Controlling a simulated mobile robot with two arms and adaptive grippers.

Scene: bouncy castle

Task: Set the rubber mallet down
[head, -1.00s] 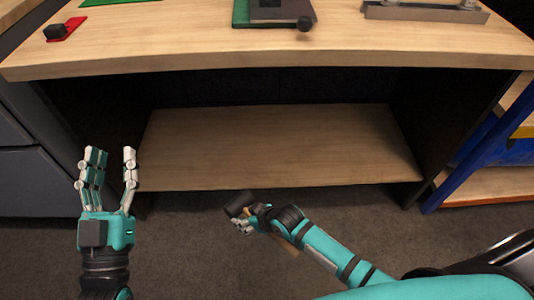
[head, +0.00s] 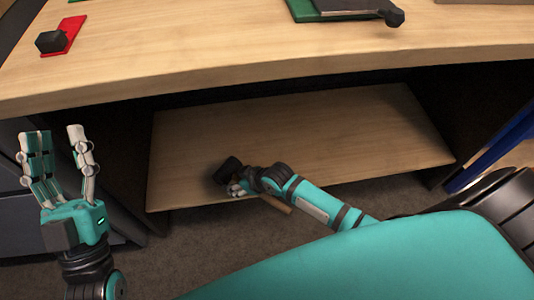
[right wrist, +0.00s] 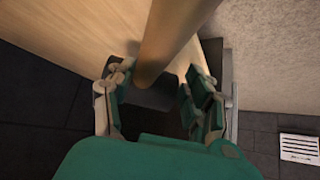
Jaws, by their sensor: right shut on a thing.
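The rubber mallet has a black head (head: 228,170) and a wooden handle (head: 277,205). My right gripper (head: 241,187) is shut on it close to the head, at the front edge of the wooden lower shelf (head: 320,135). The head is over the shelf with a dark shadow beside it; I cannot tell whether it touches. In the right wrist view the handle (right wrist: 172,35) runs between the fingers of my right gripper (right wrist: 158,100), and part of the dark head shows behind. My left gripper (head: 58,155) is open and empty, left of the shelf.
The lower shelf is bare apart from the mallet. A blue frame (head: 490,155) stands at the right.

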